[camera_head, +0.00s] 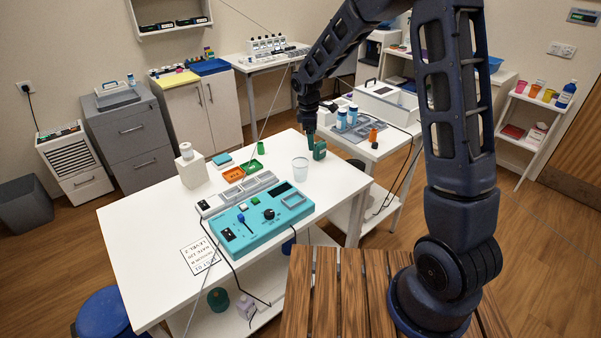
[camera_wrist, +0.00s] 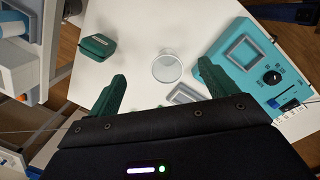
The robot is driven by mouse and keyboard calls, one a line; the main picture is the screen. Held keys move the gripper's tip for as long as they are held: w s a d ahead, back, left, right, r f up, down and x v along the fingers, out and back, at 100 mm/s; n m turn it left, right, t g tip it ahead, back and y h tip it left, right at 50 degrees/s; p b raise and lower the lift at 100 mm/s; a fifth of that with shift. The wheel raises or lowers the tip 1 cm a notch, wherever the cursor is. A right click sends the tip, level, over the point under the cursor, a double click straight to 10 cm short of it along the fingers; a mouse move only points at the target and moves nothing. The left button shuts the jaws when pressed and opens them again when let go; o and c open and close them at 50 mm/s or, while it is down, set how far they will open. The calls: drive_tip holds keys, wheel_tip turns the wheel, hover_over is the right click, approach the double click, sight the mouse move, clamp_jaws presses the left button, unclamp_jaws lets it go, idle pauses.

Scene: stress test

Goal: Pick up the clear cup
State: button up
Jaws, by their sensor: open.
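The clear cup (camera_head: 300,168) stands upright on the white table (camera_head: 150,245), behind the turquoise control panel. In the wrist view the cup (camera_wrist: 167,67) shows from above, ahead of my gripper and between the lines of its two fingers, nearer the right one. My gripper (camera_wrist: 155,88) has green fingers spread wide apart with nothing between them. In the head view my gripper (camera_head: 309,140) hangs at the table's far right, above and close to the cup. Its fingertips are hard to make out there.
The turquoise panel (camera_head: 262,218) with knobs lies in front. The table's front left is mostly clear.

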drive_tip(key=n, duration=0.2)
hover_over(301, 170)
drive_tip(key=w+a, duration=0.2)
drive_tip(key=w, duration=0.1)
wheel_tip(301, 170, down, 6)
drive_tip(key=f, duration=0.3)
drive_tip(key=d+f, duration=0.1)
drive_tip(key=f, duration=0.6)
drive_tip(key=shift+w+d+f, duration=0.1)
drive_tip(key=shift+d+f, duration=0.15)
drive_tip(key=shift+d, duration=0.1)
drive_tip(key=shift+c, duration=0.5)
drive_tip(key=c, duration=0.9)
